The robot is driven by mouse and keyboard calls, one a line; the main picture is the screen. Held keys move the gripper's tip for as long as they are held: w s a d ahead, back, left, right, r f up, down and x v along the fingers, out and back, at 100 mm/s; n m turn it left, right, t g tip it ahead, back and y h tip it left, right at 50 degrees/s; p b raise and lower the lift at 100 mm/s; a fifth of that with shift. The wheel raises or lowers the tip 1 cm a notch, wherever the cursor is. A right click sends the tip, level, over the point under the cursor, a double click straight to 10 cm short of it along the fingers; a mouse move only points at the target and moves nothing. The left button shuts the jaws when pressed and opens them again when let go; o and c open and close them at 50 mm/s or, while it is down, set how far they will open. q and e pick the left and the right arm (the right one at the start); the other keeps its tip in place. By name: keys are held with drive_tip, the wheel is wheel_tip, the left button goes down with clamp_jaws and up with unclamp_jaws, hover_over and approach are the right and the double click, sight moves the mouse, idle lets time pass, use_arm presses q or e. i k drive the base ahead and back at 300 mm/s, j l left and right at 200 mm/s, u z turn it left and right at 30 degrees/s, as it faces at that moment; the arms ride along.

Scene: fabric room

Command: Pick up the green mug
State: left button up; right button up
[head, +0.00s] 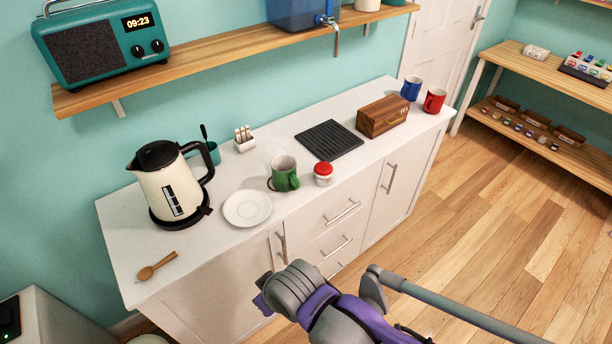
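The green mug (284,174) stands upright on the white counter (240,252), near its front edge, between a white saucer (247,208) and a small red-lidded jar (323,174). Its handle points left, towards the saucer. My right arm comes in from the lower right. Its grey and purple end, with the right gripper (264,299), is in front of the cabinet and below the counter top, clear of the mug. Its fingers are largely hidden, so I cannot tell whether it is open or shut. My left gripper is not in view.
A cream kettle (172,184) and a wooden spoon (156,266) are at the left. Behind are a teal cup (213,154) and a white holder (244,143). A black ribbed mat (329,140), wooden box (382,117), blue mug (411,88) and red mug (434,100) are further right.

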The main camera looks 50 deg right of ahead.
sight(284, 182)
drive_tip(key=z, duration=1.45)
drive_tip(key=i+u, duration=0.45)
